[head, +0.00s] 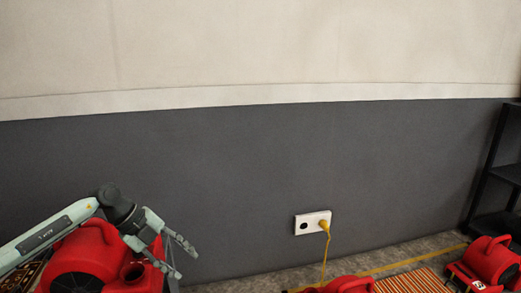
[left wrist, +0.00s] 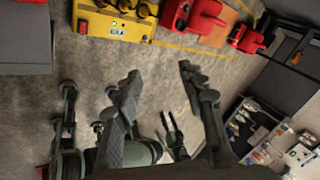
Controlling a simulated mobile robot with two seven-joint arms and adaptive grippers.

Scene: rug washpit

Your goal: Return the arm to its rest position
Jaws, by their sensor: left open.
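My left gripper (head: 187,264) is at the lower left of the head view, its grey fingers spread apart. It is in front of or above a red blower (head: 85,258); I cannot tell whether they touch. In the left wrist view the open left gripper (left wrist: 158,80) has only grey floor between its fingers and holds nothing. Below it in that view are grey-green jointed parts, some of which look like my own other arm. I cannot make out the state of a right gripper there.
A white wall socket (head: 312,223) has a yellow plug and cord. More red blowers (head: 490,262), an orange striped rug (head: 412,281) and a black shelf (head: 492,170) are to the right. The wrist view shows a yellow machine (left wrist: 112,25) and open grey floor (left wrist: 225,75).

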